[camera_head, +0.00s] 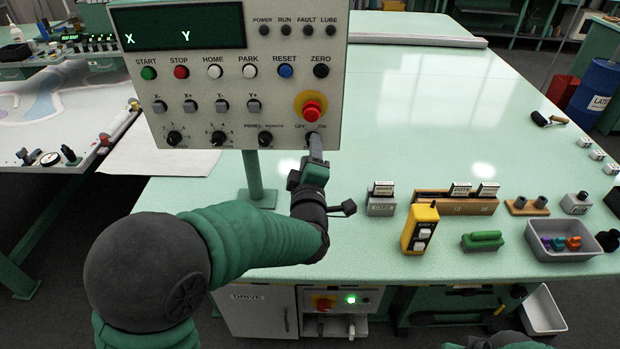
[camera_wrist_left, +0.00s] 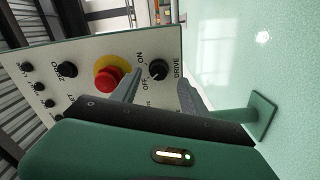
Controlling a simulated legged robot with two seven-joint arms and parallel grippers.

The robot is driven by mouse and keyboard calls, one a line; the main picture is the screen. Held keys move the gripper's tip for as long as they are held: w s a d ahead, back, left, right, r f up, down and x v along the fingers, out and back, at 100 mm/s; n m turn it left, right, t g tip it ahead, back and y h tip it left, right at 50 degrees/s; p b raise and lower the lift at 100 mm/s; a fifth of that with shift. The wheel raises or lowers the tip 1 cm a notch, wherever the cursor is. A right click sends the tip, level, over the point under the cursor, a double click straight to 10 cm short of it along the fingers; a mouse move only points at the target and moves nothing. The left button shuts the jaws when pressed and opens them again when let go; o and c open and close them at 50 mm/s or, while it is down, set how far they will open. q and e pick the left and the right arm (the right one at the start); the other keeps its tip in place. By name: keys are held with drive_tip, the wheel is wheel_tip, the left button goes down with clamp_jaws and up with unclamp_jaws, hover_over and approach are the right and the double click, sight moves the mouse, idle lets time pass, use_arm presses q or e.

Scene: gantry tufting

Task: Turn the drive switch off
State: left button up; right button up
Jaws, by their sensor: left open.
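The drive switch (camera_wrist_left: 157,70) is a small round black knob at the panel's lower right corner, with OFF, ON and DRIVE printed around it. In the head view it shows only partly (camera_head: 312,140), behind my left gripper. I cannot tell which label it points to. My left gripper (camera_head: 315,150) is in front of the panel at this corner. In the left wrist view its two grey fingers (camera_wrist_left: 160,88) are apart, one on each side of the knob, with nothing held between them. I cannot tell whether they touch it. My right gripper is not in view.
The grey control panel (camera_head: 215,110) stands on a green post (camera_head: 257,178). A red emergency stop (camera_head: 312,108) on a yellow ring is right beside the switch. A yellow pendant (camera_head: 419,229) and a grey tray (camera_head: 565,254) are on the green table (camera_head: 430,120); its middle is clear.

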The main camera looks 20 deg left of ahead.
use_arm(q)
drive_tip(key=v, duration=1.3)
drive_tip(key=shift+s, duration=0.2)
drive_tip(key=shift+d, duration=0.1)
wheel_tip(320, 180, down, 5)
drive_tip(key=d+m+g+h+p, duration=0.2)
drive_tip(key=m+g+h+p, duration=0.35)
drive_tip(key=m, duration=0.35)
drive_tip(key=s+a+f+m+g+p, duration=0.2)
drive_tip(key=s+a+f+m+g, duration=0.1)
drive_tip(key=s, duration=0.5)
drive_tip(key=s+a+f+m+g+p, duration=0.3)
drive_tip(key=s+f+m+g, duration=0.1)
drive_tip(key=s, duration=0.4)
drive_tip(key=shift+a+m+g, duration=0.35)
drive_tip(key=shift+m+g, duration=0.35)
drive_tip(key=shift+g, duration=0.45)
